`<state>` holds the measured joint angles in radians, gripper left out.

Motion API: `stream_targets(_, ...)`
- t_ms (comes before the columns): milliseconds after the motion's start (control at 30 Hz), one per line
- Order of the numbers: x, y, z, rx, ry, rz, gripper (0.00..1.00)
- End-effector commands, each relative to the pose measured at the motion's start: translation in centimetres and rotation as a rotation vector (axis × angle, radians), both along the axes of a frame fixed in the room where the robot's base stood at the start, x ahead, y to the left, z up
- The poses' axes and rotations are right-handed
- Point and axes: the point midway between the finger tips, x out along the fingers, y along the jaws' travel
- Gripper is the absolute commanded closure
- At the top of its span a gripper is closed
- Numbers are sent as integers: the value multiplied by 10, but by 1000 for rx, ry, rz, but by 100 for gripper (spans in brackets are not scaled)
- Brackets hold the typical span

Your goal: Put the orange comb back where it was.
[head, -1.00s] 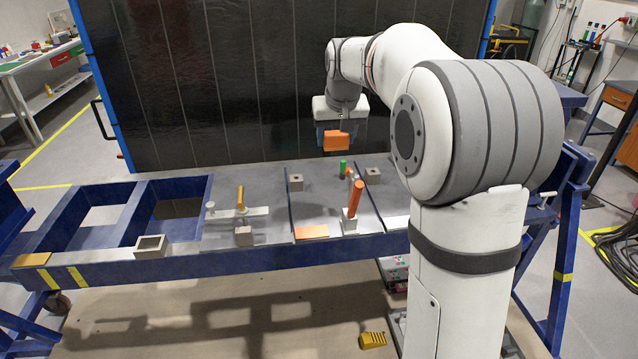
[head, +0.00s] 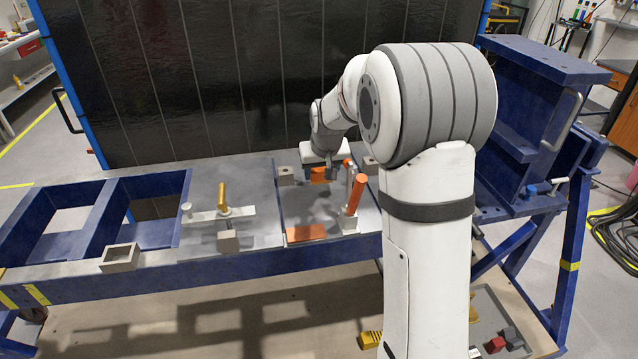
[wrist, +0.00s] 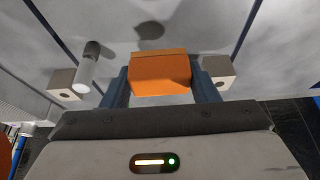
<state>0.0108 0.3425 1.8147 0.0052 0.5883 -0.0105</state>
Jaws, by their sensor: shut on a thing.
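The orange comb (head: 319,175) shows as a plain orange block; any teeth are not visible. It also shows in the wrist view (wrist: 160,74), between the two blue-grey fingers. My gripper (head: 325,168) is shut on it and points down over the back of the grey plate on the bench. The comb appears to be above the plate, with a shadow beyond it in the wrist view. A flat orange patch (head: 305,233) lies at the plate's front edge, with nothing on it.
An orange cylinder (head: 355,195) leans up from a holder, right of the comb. Bored grey blocks (wrist: 218,70) (wrist: 64,84) stand on either side of my gripper. A yellow-handled clamp (head: 222,198) and an open grey box (head: 120,257) are at left. A dark panel (head: 200,80) rises behind.

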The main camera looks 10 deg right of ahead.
Motion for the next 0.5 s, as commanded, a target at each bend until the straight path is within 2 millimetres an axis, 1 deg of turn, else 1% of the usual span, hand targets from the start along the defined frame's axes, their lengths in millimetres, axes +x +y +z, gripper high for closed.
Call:
stream_targets(300, 0, 1, -37, 1, 2, 1, 67)
stream_targets(400, 0, 1, -42, 1, 0, 1, 67)
stream_targets(500, 0, 1, -41, 0, -1, 2, 67)
